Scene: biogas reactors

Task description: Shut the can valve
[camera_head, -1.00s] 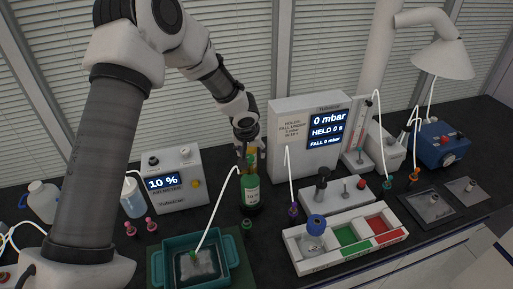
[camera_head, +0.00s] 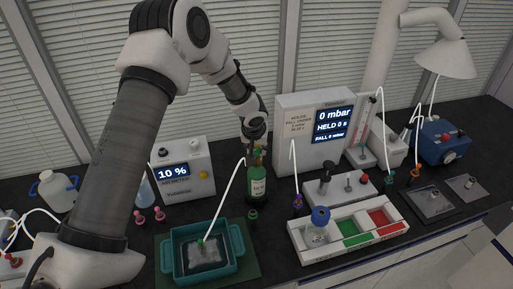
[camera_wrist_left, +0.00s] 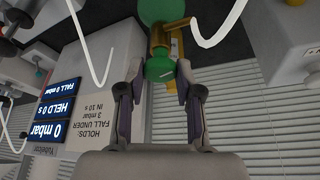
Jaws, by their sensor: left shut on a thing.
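The green can (camera_head: 257,188) with a white label stands upright on the dark bench, behind the teal tray. Its valve is at the top: in the left wrist view I see a green knob (camera_wrist_left: 160,69), a brass side outlet (camera_wrist_left: 175,26) and part of the green can body (camera_wrist_left: 162,8). A white tube leads off the outlet. My left gripper (camera_head: 257,146) is above the can, and its fingers in the wrist view (camera_wrist_left: 158,88) are shut on the green knob from both sides. The knob's exact turn is hard to tell. My right gripper is not in view.
A display box (camera_head: 310,150) reading 0 mbar stands right of the can. A 10 % meter (camera_head: 185,182) stands left. The teal tray (camera_head: 178,268) is in front. A white rack (camera_head: 305,255) with green and red sections lies to the right. White tubes arch over the bench.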

